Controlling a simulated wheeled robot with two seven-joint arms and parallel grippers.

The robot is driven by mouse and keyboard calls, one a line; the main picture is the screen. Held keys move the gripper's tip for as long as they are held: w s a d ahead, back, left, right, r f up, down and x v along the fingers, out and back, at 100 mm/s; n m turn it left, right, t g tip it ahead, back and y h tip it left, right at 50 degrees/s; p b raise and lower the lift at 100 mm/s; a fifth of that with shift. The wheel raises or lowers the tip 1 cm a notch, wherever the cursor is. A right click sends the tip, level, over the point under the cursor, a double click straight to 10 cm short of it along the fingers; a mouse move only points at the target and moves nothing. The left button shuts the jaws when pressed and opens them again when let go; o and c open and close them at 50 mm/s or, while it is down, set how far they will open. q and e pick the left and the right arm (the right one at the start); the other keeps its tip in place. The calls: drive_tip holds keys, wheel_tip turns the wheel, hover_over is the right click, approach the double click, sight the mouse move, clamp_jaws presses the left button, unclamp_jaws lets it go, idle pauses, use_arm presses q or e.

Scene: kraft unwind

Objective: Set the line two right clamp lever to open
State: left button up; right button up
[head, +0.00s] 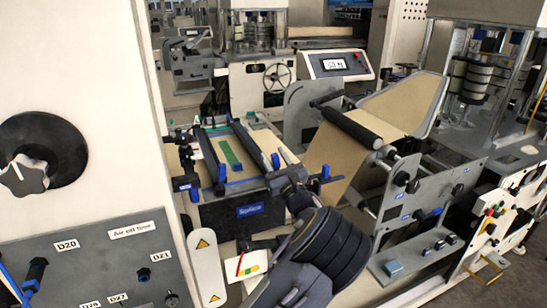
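My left gripper (287,175) is at the table's right edge, close to the right bar's near end. My dark arm hides part of that corner. Its fingers are too small and dark to judge. My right gripper is not in view.
A brown paper web (340,150) runs over a black roller (346,126) just right of the table. A machine with a display (334,64) stands behind.

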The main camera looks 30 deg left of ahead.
use_arm(q)
drive_tip(key=b+v, duration=0.1)
drive_tip(key=v, duration=0.6)
drive_tip(key=shift+b, duration=0.35)
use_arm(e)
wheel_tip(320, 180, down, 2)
use_arm(q)
drive_tip(key=shift+f, duration=0.1)
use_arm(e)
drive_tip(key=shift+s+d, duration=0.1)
